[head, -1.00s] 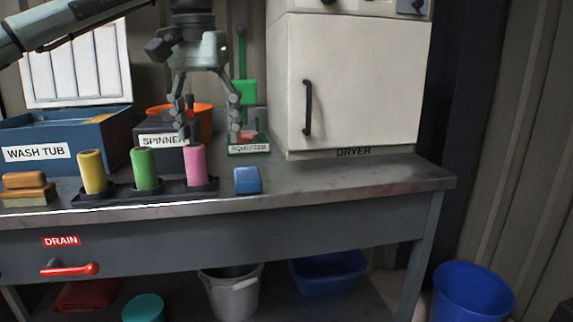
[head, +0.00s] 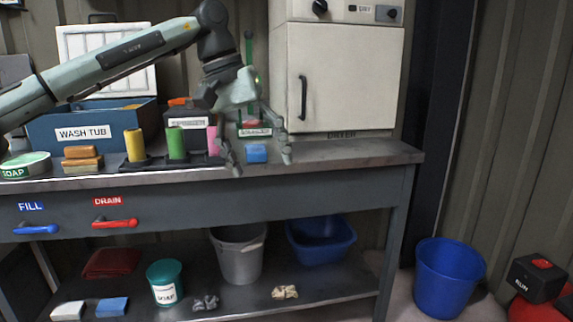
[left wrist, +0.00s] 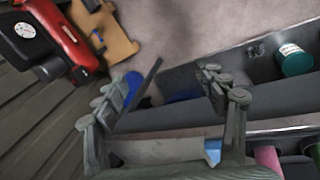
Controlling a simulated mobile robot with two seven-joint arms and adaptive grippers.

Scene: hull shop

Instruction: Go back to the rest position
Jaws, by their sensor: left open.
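My left gripper (head: 258,160) is open and empty in the head view. My left arm comes in from the left, above the wash tub (head: 60,130). My right gripper is in neither view.
The bench top (head: 350,153) is bare in front of the dryer (head: 345,80). Yellow (head: 134,146), green (head: 176,142) and pink (head: 212,140) cylinders stand in a black rack. A blue bin (head: 448,280) stands on the floor at right, near a red machine (head: 540,280).

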